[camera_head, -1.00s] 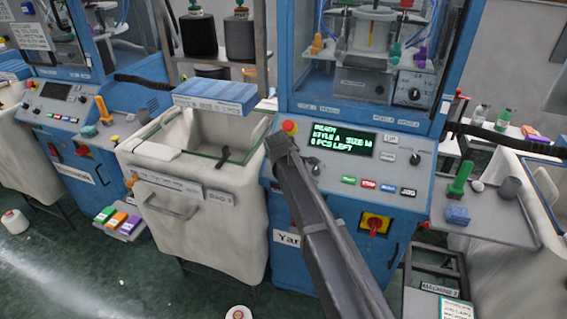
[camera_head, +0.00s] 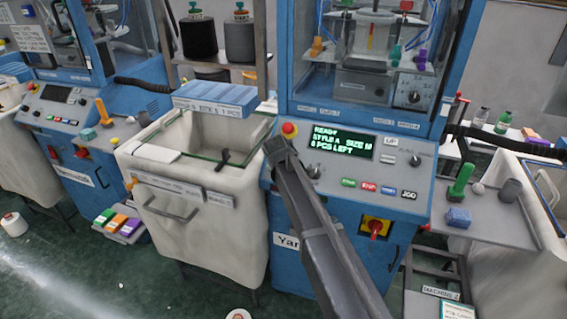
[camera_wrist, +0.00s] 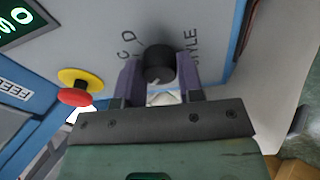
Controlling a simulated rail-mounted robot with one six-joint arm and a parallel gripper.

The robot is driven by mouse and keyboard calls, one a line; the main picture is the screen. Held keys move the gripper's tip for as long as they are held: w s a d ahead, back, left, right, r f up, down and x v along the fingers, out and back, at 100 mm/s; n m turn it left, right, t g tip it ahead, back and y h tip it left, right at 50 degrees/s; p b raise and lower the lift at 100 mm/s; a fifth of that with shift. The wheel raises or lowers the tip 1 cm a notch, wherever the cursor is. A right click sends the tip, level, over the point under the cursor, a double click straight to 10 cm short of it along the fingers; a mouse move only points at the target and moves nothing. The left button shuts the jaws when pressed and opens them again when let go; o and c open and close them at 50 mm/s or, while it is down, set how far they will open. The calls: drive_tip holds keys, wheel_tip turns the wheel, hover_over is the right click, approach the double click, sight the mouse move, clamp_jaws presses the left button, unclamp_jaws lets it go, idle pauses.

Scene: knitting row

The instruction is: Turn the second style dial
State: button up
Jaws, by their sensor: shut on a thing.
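The style dial (camera_wrist: 158,62) is a round black knob on the grey panel in the wrist view. The letters C and D and the word STYLE are printed around it. My gripper (camera_wrist: 159,72) has one purple-grey finger on each side of the dial and is shut on it. In the head view my gripper (camera_head: 277,149) is at the left part of the blue machine's panel, below the red button, and my arm hides the dial there. The machine's screen (camera_head: 340,142) shows READY, STYLE A, a size and a count of pieces left.
A red stop button with a yellow collar (camera_wrist: 78,88) is close left of my gripper. A cream bin (camera_head: 235,180) stands left of the machine. A side shelf (camera_head: 500,215) with a green spool (camera_head: 460,180) is at the right.

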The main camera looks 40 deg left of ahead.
drive_tip(key=m, duration=0.4)
drive_tip(key=shift+m+t, duration=0.3)
drive_tip(key=shift+m, duration=0.1)
idle(0.4)
drive_tip(key=o, duration=0.9)
drive_tip(key=p+v, duration=0.7)
drive_tip(key=v, duration=0.3)
drive_tip(key=shift+s+r, duration=0.25)
drive_tip(key=shift+r, duration=0.05)
drive_tip(key=shift+d, duration=0.1)
